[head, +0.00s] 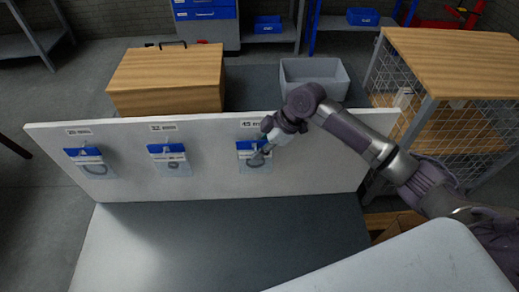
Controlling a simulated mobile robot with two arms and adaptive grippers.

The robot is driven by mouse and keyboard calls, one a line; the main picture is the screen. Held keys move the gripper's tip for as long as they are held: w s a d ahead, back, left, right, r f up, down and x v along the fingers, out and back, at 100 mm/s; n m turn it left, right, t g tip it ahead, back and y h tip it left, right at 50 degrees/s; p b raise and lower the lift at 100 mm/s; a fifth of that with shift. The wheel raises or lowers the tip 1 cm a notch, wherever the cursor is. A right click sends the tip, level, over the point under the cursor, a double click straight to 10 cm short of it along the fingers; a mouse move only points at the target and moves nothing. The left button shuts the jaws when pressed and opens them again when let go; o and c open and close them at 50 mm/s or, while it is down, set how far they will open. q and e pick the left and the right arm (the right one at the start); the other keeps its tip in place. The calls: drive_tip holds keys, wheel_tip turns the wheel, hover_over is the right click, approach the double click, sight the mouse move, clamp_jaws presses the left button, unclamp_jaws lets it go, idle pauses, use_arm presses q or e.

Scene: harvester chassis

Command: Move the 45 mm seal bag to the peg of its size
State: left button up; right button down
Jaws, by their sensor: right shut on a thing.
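A white board (215,187) carries three labels in a row, with a bag below each. The right label (252,123) reads 45 mm and is partly covered by my gripper. Below it a clear seal bag (244,165) with a blue header lies close against the board. My right gripper (260,157) is shut on this bag, coming in from the right. The peg there is hidden, so I cannot tell whether the bag hangs on it. The bag's own print is too small to read. My left gripper is not in view.
Other bags hang under the middle label (163,128) and the left label (78,132). Behind the board stand a wooden box (165,80) and a grey bin (312,74). A wire-sided wooden-topped cage (455,60) stands at right. The grey surface (220,245) before the board is clear.

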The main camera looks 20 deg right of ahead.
drive_tip(key=c, duration=1.1)
unclamp_jaws()
drive_tip(key=shift+d, duration=0.1)
